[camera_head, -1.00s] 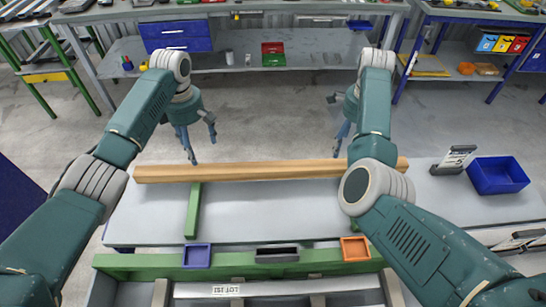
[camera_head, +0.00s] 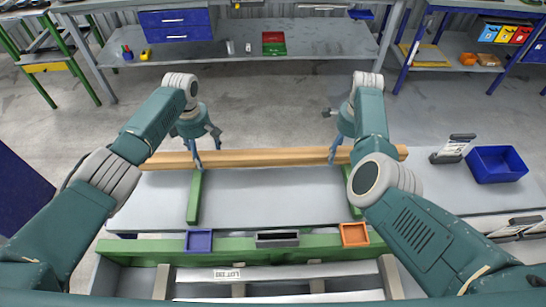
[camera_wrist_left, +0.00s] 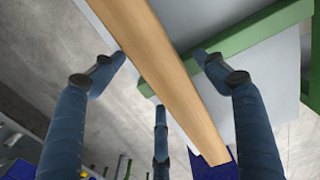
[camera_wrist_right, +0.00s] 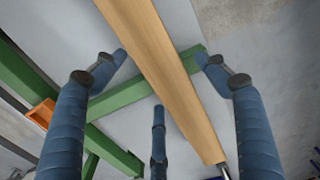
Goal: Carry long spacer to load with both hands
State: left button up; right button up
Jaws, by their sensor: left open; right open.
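The long spacer, a light wooden beam (camera_head: 265,158), lies left to right along the far edge of the grey table (camera_head: 265,200). My left gripper (camera_head: 207,154) is open over its left part; in the left wrist view the beam (camera_wrist_left: 165,65) runs between the spread fingers. My right gripper (camera_head: 338,147) is open over its right part, partly hidden by my arm; in the right wrist view the beam (camera_wrist_right: 160,55) also passes between the open fingers. Neither gripper is closed on it. Whether any finger touches the wood, I cannot tell.
Green bars (camera_head: 195,198) cross the tabletop. A green rail (camera_head: 340,246) at the front carries a blue bin (camera_head: 198,240), a grey bin (camera_head: 277,239) and an orange bin (camera_head: 354,234). A larger blue bin (camera_head: 496,165) stands right. Floor behind the table is clear up to a workbench (camera_head: 230,50).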

pick_arm(q)
jog(key=shift+f, duration=0.6)
pick_arm(e)
jog(key=shift+f, duration=0.55)
pick_arm(q)
jog(key=shift+c, duration=1.2)
pick_arm(e)
jog(key=shift+c, duration=1.2)
pick_arm(q)
grip_shut()
pick_arm(e)
grip_shut()
pick_arm(q)
jog(key=shift+r, duration=0.15)
pick_arm(e)
jog(key=shift+w+r, duration=0.1)
